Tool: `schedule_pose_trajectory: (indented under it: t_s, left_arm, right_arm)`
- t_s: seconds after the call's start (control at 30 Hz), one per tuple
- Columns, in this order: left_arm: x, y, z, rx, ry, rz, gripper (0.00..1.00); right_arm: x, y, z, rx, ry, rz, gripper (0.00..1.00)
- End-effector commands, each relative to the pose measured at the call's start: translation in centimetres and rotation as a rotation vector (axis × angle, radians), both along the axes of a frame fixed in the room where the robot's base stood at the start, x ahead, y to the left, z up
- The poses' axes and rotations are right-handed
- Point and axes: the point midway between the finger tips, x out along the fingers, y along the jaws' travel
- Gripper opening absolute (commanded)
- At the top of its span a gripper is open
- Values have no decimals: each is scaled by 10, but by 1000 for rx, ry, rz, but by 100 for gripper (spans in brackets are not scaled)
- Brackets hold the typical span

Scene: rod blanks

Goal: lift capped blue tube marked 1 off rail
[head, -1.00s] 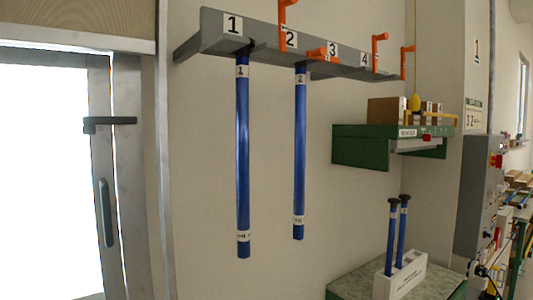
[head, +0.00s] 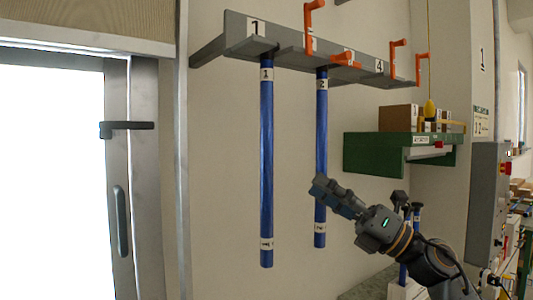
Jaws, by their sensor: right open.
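The blue tube marked 1 (head: 266,160) hangs upright from the grey rail (head: 290,60) under the label 1. Its top end is dark at the rail, and the cap cannot be made out clearly. It has white labels near its top and bottom. A second blue tube marked 2 (head: 321,125) hangs to its right. My right gripper (head: 335,195) is open and empty, to the right of tube 1. It overlaps the lower part of tube 2 in the picture; I cannot tell whether they touch. My left gripper is out of view.
Orange hooks (head: 310,25) stand along the rail at the other positions. A green shelf (head: 375,153) with boxes is on the wall at right. Below it, black-topped tubes (head: 417,212) stand partly hidden behind my arm. A door (head: 120,190) is at left. Bare wall lies left of tube 1.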

Motion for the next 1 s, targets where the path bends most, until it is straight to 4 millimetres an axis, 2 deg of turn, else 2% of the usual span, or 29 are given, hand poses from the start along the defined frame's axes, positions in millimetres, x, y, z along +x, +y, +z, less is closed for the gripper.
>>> schedule_pose_trajectory:
  t_s: [0.03,0.2,0.37,0.47,0.57,0.8,1.0]
  left_arm:
    - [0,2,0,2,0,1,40]
    - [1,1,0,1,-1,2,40]
    - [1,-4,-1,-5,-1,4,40]
    - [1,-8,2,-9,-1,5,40]
    - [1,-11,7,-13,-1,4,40]
    - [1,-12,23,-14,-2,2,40]
    - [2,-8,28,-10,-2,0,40]
  right_arm:
    - [-6,0,21,-114,-92,-7,50]
    - [-22,-9,50,-460,-287,-28,50]
    - [-30,-23,61,-635,-357,-43,50]
    - [-30,-23,63,-678,-370,-44,50]
    - [-27,-9,64,-687,-374,-41,50]
    - [-15,37,66,-683,-373,-41,50]
    - [-9,55,64,-681,-372,-44,50]
